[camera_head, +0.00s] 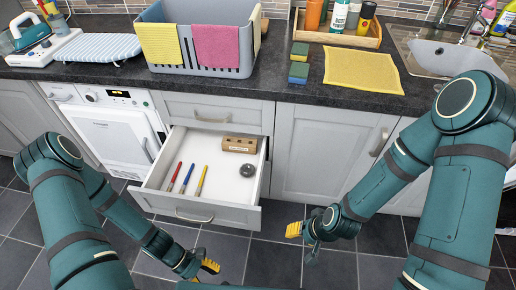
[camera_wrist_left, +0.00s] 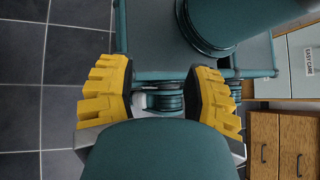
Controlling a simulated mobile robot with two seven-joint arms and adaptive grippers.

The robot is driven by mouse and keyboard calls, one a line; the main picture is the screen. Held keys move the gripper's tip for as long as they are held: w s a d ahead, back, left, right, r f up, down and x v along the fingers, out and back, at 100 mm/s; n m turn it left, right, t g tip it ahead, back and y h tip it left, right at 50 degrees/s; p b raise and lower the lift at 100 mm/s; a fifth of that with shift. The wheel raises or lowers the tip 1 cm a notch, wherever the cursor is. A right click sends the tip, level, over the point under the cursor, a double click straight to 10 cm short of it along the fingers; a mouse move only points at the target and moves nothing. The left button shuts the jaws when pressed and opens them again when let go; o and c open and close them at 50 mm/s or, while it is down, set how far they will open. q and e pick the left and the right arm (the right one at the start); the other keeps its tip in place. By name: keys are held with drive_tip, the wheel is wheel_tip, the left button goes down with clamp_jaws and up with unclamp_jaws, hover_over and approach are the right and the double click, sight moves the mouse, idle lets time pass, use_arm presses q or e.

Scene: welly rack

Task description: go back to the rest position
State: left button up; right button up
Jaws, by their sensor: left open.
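My left gripper (camera_head: 207,268) is low in front of the open drawer, near the bottom of the head view. In the left wrist view its two yellow fingers (camera_wrist_left: 158,95) stand wide apart with nothing held between them. My right gripper (camera_head: 296,231) hangs to the right of the drawer, in front of the lower cabinet. One yellow finger shows clearly there, so its opening is hard to judge, and I see no object at it.
The open drawer (camera_head: 215,214) juts out between my arms, holding several pens (camera_head: 188,178), a wooden block (camera_head: 239,144) and a dark round object (camera_head: 247,170). On the worktop are a grey basket (camera_head: 190,70), yellow cloth (camera_head: 362,70) and sponges (camera_head: 299,62). Floor in front is clear.

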use_arm(q)
drive_tip(key=w+d+r+m+t+y, duration=0.5)
drive_tip(key=w+r+m, duration=0.3)
drive_tip(key=w+m, duration=0.5)
drive_tip(key=shift+d+r+m+t, duration=0.4)
drive_tip(key=shift+d+m, duration=0.25)
drive_tip(key=shift+m, duration=0.55)
